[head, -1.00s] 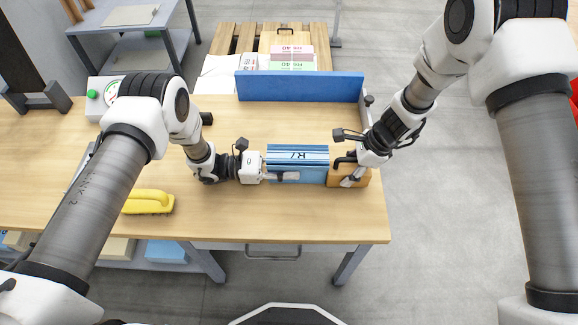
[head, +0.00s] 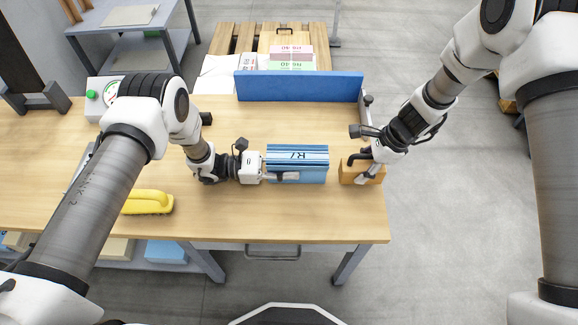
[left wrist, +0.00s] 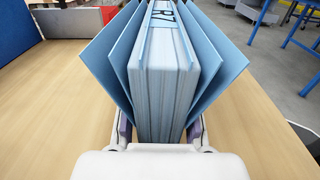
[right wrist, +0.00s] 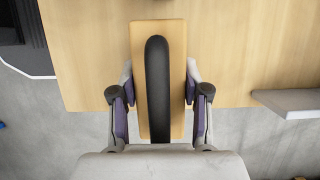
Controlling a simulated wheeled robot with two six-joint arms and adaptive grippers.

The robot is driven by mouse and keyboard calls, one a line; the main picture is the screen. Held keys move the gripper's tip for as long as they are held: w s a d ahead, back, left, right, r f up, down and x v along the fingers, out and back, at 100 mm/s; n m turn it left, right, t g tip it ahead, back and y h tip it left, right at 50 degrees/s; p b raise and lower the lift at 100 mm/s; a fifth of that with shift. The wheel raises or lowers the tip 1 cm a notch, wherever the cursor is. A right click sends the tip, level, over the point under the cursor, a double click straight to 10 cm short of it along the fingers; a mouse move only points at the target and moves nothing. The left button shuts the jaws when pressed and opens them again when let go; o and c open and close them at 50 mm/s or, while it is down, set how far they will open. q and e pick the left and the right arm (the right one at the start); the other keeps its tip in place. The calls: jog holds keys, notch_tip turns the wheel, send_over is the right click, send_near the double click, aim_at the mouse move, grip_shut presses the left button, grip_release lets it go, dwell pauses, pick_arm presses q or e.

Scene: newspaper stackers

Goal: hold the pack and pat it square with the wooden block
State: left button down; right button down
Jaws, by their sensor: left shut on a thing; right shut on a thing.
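The blue pack (head: 298,170) stands on the table, its leaves fanning outward at the top in the left wrist view (left wrist: 165,75). My left gripper (head: 280,177) is shut on the pack's left end; its fingers also show on both sides of the pack in the left wrist view (left wrist: 158,130). The wooden block (head: 362,172) with a black handle is at the right, apart from the pack by a small gap. My right gripper (head: 368,165) is shut on the block; the block also shows between its fingers in the right wrist view (right wrist: 176,60).
A blue upright board (head: 300,87) stands at the back of the table (head: 290,220). A yellow-handled tool (head: 148,202) lies at the left. The block is near the table's right edge.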

aim_at(366, 155)
jog(key=shift+r, duration=2.9)
pick_arm(q)
jog(key=c, duration=0.8)
grip_release()
jog(key=shift+o, duration=0.2)
jog(key=shift+a, duration=0.1)
jog(key=a, duration=1.2)
jog(key=shift+s, duration=0.2)
